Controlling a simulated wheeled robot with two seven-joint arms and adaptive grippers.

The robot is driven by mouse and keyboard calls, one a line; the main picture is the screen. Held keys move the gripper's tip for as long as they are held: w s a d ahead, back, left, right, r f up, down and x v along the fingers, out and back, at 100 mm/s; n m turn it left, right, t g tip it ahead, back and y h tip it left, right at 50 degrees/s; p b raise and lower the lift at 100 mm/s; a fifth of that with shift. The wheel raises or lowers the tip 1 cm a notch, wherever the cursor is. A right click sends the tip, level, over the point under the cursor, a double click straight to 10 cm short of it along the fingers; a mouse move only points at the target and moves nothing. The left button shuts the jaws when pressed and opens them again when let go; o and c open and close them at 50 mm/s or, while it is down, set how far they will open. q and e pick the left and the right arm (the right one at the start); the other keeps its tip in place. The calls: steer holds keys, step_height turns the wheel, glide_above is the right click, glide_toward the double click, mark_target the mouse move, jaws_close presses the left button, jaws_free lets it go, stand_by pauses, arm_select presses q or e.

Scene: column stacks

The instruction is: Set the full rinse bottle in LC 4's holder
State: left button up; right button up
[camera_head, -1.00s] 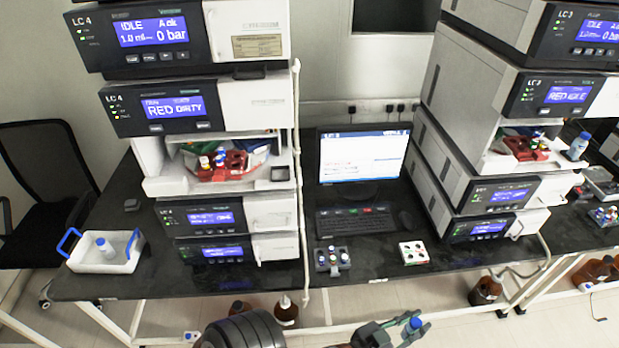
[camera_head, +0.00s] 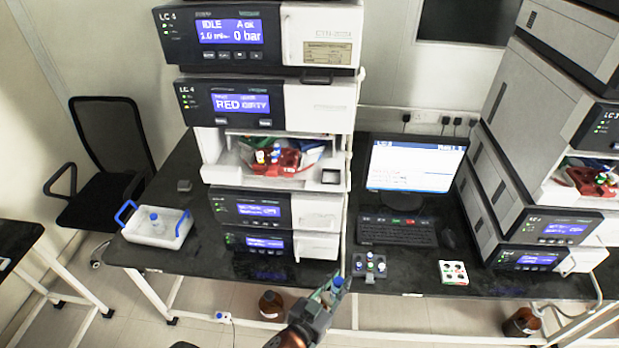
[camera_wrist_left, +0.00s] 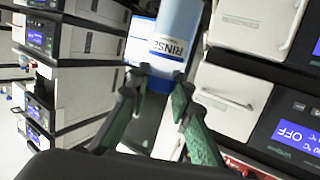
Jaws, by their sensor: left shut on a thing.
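My left gripper (camera_head: 326,297) is shut on the rinse bottle (camera_head: 337,286), whose blue cap shows at the bench's front edge in the head view. In the left wrist view the gripper (camera_wrist_left: 160,82) pinches the bottle (camera_wrist_left: 177,40) near its blue cap; the label reads RINSE. The LC 4 stack (camera_head: 318,104) stands at the left of the bench. Its open bay has a dark square holder (camera_head: 331,177) at the right, which looks empty. My right gripper is not in view.
A white tub (camera_head: 172,240) with blue handles holds another blue-capped bottle (camera_head: 155,222). Coloured vials (camera_head: 274,155) sit in LC 4's bay. A dark vial rack (camera_head: 370,267), a white rack (camera_head: 453,272), keyboard (camera_head: 397,231) and monitor (camera_head: 415,165) stand to the right.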

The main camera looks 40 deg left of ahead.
arm_select(q)
steer(key=w+a+r+n+y+p, duration=0.1)
steer(key=w+a+r+y+p, duration=0.15)
steer(key=r+p, duration=0.6)
steer(key=w+a+r+n+g+y+p, duration=0.1)
steer(key=a+r+p, duration=0.3)
steer(key=r, duration=0.7)
steer(key=w+a+r+n+y+p, duration=0.1)
steer(key=w+r+n+p, duration=0.1)
steer(key=r+p, duration=0.6)
steer(key=w+a+b, duration=0.2)
steer(key=w+a, duration=0.5)
steer(key=w, duration=0.4)
steer(key=shift+w+a+r+b, duration=0.15)
steer(key=shift+w+a+b, duration=0.15)
steer(key=shift+w, duration=0.1)
steer(key=shift+w+a, duration=0.25)
steer(key=shift+w, duration=0.1)
steer(key=shift+p, duration=0.45)
steer(key=shift+f+b, duration=0.5)
steer(key=shift+f, duration=0.3)
stand_by(0.4)
stand_by(0.4)
steer(key=o, duration=1)
steer(key=shift+c, duration=0.2)
